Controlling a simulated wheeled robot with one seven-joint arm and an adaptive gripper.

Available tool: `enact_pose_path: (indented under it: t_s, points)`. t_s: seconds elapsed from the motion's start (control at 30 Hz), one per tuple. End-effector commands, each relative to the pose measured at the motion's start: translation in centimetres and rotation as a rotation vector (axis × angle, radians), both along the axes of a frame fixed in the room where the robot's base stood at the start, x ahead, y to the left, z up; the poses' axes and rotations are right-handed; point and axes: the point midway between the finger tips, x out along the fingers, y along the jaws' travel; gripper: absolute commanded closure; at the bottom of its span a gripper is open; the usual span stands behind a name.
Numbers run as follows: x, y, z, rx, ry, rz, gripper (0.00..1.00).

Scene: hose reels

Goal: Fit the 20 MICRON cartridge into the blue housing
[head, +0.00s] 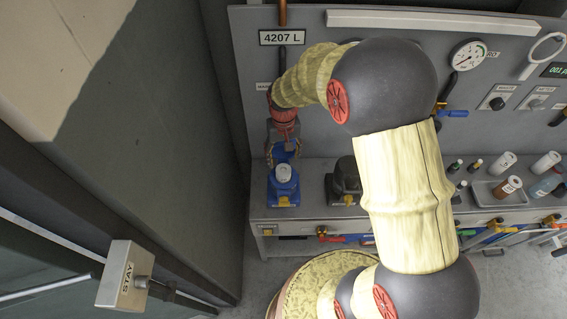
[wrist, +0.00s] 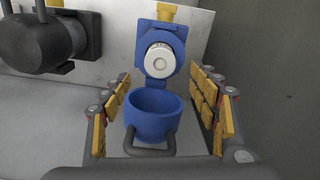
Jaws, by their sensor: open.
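The blue housing (head: 283,190) stands at the left end of the bench, under the 4207 L sign. In the wrist view its round blue cup (wrist: 153,113) is open at the top, and I see no cartridge at its mouth; its bottom is hidden. Beyond the cup is a blue plate (wrist: 178,82) bearing a white round piece (wrist: 158,60); I cannot tell whether this is a cartridge. My gripper (wrist: 163,125) is open, with its yellow-padded fingers apart on either side of the cup. White cylinders (head: 503,162) (head: 547,161) stand at the right; no 20 MICRON label is readable.
A dark grey device (head: 347,181) stands just right of the housing and shows in the wrist view (wrist: 45,40). A tray (head: 487,192) with a brown-and-white cylinder (head: 508,187) and small bottles (head: 474,166) are farther right. A dark wall is close on the left.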

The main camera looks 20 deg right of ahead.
Motion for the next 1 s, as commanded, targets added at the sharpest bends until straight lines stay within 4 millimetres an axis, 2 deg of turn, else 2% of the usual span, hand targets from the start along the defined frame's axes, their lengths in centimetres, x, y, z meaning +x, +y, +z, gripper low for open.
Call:
enact_pose_path:
  t_s: [0.27, 0.37, 0.47, 0.5, 0.6, 0.7, 0.83, 0.9, 1.0]
  points:
    - [-0.1, 0.0, 3.0, 0.000, -0.010, 0.002, 0.40]
    - [-0.7, 0.0, 6.2, 0.000, -0.045, 0.009, 0.40]
    - [-2.4, 0.0, 11.2, -0.001, -0.110, 0.022, 0.40]
    - [-3.4, 0.0, 13.5, -0.002, -0.141, 0.030, 0.40]
    - [-6.8, 0.0, 18.5, -0.005, -0.217, 0.048, 0.40]
    - [-10.7, 0.0, 22.5, -0.010, -0.295, 0.067, 0.40]
    - [-15.7, 0.0, 25.7, -0.016, -0.385, 0.088, 0.40]
    - [-18.0, 0.0, 26.6, -0.021, -0.423, 0.098, 0.40]
    - [-20.3, 0.0, 27.2, -0.024, -0.462, 0.107, 0.40]
